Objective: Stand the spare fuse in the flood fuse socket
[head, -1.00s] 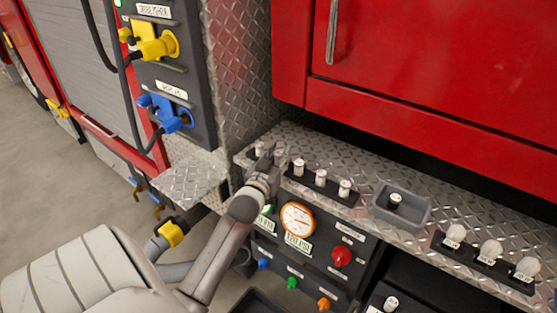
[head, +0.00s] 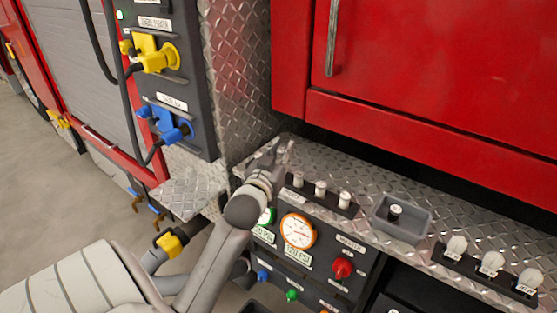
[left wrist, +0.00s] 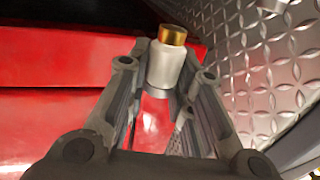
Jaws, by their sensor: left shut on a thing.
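My left gripper (head: 280,152) is over the left end of the diamond-plate shelf. It is shut on a white fuse with a brass cap (left wrist: 165,65), which stands between the fingers in the left wrist view. A dark fuse strip (head: 325,201) on the shelf holds several upright white fuses (head: 320,188) just right of the gripper. Another small fuse with a dark top (head: 395,211) stands in a grey tray (head: 420,232). My right gripper is out of view.
A strip with several bulbs (head: 491,261) is at the shelf's right. A red cabinet (head: 430,75) overhangs the back. The gauge panel (head: 325,243) with a red knob (head: 342,268) is below. A dark panel with yellow and blue couplings (head: 172,125) stands left.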

